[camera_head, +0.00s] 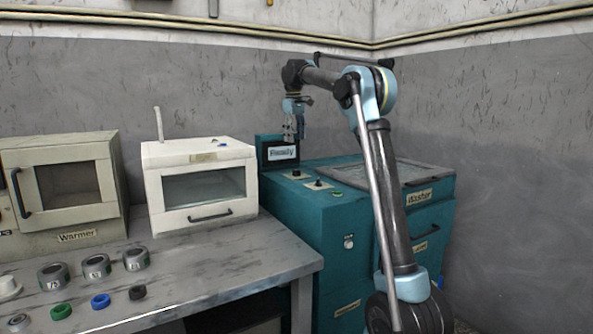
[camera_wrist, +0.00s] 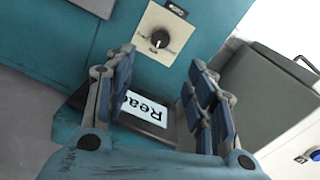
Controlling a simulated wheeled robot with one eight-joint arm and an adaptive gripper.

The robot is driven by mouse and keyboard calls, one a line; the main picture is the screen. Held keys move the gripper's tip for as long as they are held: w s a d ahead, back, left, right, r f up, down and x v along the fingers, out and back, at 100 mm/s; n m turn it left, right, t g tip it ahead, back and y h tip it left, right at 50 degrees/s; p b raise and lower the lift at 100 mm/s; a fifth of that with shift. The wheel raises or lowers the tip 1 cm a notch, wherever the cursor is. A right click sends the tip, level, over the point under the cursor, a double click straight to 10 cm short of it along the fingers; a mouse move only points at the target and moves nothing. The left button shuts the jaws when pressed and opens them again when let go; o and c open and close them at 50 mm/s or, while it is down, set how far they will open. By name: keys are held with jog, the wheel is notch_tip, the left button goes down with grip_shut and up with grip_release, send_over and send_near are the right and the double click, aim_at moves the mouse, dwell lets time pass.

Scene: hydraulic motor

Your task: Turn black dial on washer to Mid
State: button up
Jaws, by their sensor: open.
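The teal washer (camera_head: 345,215) stands right of the table, with two small dark controls on pale plates on its top, one nearer the display (camera_head: 296,173) and one nearer the front (camera_head: 318,184). In the wrist view a black dial (camera_wrist: 160,39) with a white mark sits on a beige plate, beyond my fingertips. The mark points toward the bottom of that picture; the plate's lettering is too small to read. My gripper (camera_wrist: 163,60) is open and empty, with fingers apart. In the head view my gripper (camera_head: 293,130) hangs above the washer's back-left, in front of the display.
A display reading "Ready" (camera_head: 282,153) stands at the washer's back; it also shows between my fingers in the wrist view (camera_wrist: 146,109). A white box (camera_head: 200,183) stands close left. The warmer (camera_head: 63,185), ring parts (camera_head: 96,266) and table (camera_head: 215,265) are further left.

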aim_at(296, 170)
jog(key=f, duration=1.4)
jog(key=shift+w+d+f, duration=0.25)
jog(key=shift+w+f, duration=0.05)
jog(key=c, duration=1.1)
